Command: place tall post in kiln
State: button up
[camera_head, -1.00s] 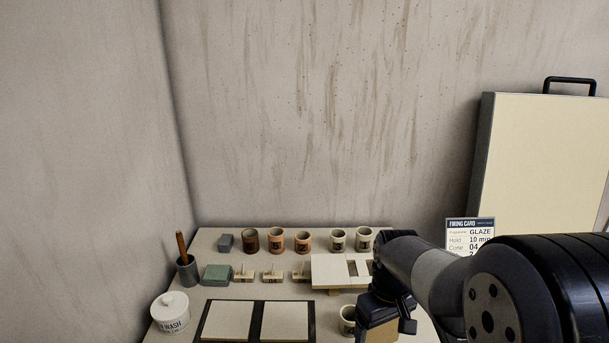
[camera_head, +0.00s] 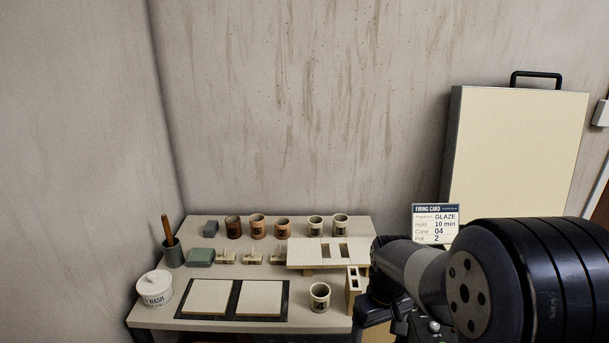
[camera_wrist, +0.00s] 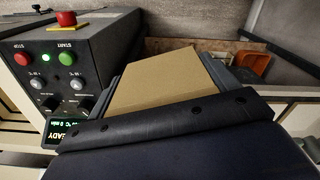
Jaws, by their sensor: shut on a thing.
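In the wrist view, the tall post (camera_wrist: 158,84) is a plain tan block between the dark fingers of my gripper (camera_wrist: 166,72), which is shut on it. Its far end points away from the wrist; its near end is hidden behind the gripper body. The kiln's dark control box (camera_wrist: 70,75) is close on the left, with a red stop button, green start button and a lit display reading "READY". In the head view, the kiln's cream lid (camera_head: 520,150) stands upright at the right.
A tan slotted block (camera_head: 354,283) stands near my arm. A firing card (camera_head: 435,224) stands behind.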

jog(key=w+f+m, duration=0.3)
jog(key=w+f, duration=0.1)
jog(key=f, duration=0.8)
jog(key=shift+w+a+f+m, duration=0.15)
jog(key=shift+a+f+m, duration=0.05)
jog(key=shift+f+m, duration=0.15)
jog(key=shift+a, duration=0.1)
